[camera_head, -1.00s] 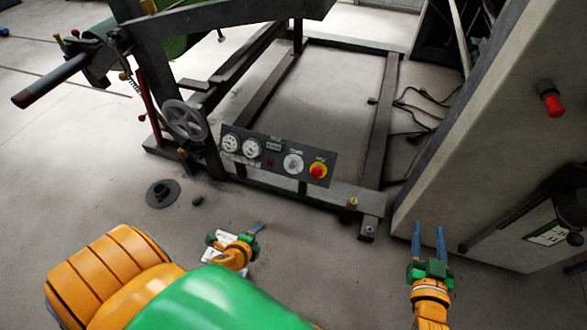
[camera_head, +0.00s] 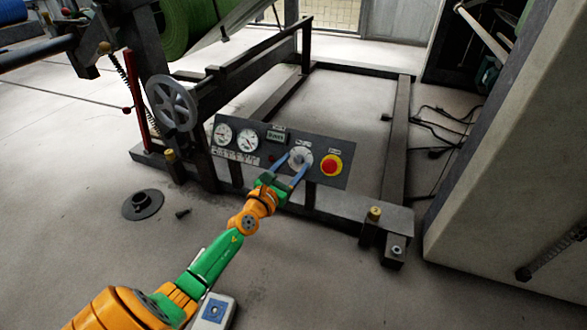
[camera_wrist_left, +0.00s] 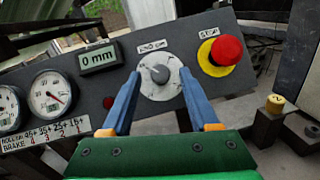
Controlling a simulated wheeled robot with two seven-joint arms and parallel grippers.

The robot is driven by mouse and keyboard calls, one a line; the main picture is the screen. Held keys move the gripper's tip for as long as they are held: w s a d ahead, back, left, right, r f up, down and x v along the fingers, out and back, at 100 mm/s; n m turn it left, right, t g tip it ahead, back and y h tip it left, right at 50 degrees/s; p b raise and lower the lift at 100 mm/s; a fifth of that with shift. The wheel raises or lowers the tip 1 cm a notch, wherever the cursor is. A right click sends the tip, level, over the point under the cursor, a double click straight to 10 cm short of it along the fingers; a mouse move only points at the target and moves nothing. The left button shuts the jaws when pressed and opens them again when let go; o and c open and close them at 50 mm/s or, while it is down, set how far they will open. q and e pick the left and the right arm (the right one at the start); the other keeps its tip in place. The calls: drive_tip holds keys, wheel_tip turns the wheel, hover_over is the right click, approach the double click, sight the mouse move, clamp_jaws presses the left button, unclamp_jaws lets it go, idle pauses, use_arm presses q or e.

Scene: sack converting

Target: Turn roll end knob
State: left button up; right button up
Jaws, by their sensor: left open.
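The roll end knob (camera_head: 300,158) is a grey knob on a round pale dial, on a dark control panel (camera_head: 225,173). In the left wrist view the knob (camera_wrist_left: 160,74) sits high between the fingers, with a label above it that seems to read "END". My left gripper (camera_head: 289,164) is open, its two blue fingers on either side of the dial. In the left wrist view the gripper (camera_wrist_left: 161,92) has a fingertip near each side of the dial; I cannot tell whether they touch it. My right gripper is not in view.
A red stop button on yellow (camera_head: 331,165) is close right of the knob. Two gauges (camera_head: 235,136) and a display reading "0 mm" (camera_wrist_left: 100,57) are to the left. A handwheel (camera_head: 171,103) stands further left. A large pale cabinet (camera_head: 500,170) stands right.

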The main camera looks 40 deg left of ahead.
use_arm(q)
clamp_jaws()
drive_tip(key=shift+w+n+y, duration=0.1)
drive_tip(key=shift+n+y, duration=0.2)
